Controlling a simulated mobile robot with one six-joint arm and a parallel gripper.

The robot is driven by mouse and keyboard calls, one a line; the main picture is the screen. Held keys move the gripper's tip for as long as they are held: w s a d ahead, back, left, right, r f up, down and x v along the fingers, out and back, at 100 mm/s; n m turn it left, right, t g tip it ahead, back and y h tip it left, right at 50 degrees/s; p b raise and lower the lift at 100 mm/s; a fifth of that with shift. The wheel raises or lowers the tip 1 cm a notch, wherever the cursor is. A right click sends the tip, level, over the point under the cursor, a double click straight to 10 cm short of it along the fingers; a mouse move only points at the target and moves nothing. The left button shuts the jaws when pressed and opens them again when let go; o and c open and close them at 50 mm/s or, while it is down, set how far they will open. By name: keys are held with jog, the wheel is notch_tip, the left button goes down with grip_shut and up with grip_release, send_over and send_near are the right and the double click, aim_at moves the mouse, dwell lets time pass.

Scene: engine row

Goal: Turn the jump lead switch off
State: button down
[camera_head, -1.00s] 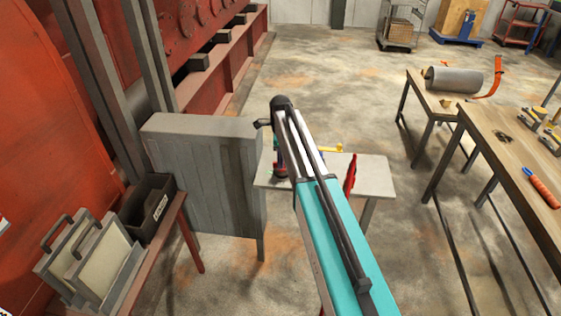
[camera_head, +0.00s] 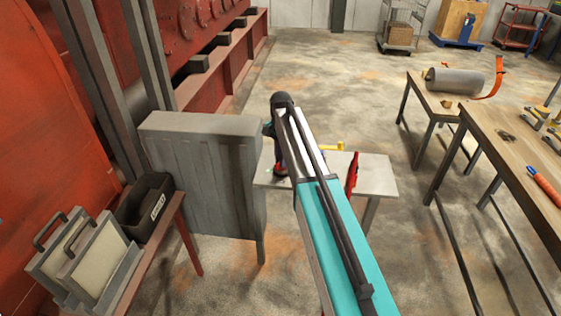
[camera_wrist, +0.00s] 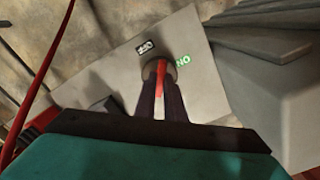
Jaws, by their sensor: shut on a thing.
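The jump lead switch (camera_wrist: 161,68) shows in the wrist view as a red lever on a round dark base, set in a pale grey surface (camera_wrist: 110,75). A green ON label (camera_wrist: 183,61) lies just right of the base and a black label (camera_wrist: 145,47), seen upside down, lies to its upper left. My gripper (camera_wrist: 161,92) is shut on the red lever, one dark finger on each side. The lever's far end lies between the two labels; I cannot tell which setting it marks.
A small pale table (camera_head: 375,178) bears a red clamp-like thing (camera_head: 352,173) and a yellow thing (camera_head: 335,146). A grey cabinet (camera_head: 205,175) stands close left of my arm. A red cable (camera_wrist: 42,75) runs along the wrist view's left. Open floor lies beyond.

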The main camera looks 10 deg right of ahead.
jog(key=n, duration=0.4)
jog(key=shift+n+b, duration=0.3)
jog(key=shift+b, duration=0.1)
jog(key=shift+s+d+n, duration=0.1)
jog(key=shift+n, duration=1.3)
jog(key=c, duration=1.8)
grip_release()
jog(key=shift+c, duration=0.2)
jog(key=shift+r, duration=0.1)
notch_tip(320, 180, up, 14)
jog(key=b, duration=0.3)
jog(key=shift+f+b, duration=0.2)
jog(key=shift+b, duration=0.2)
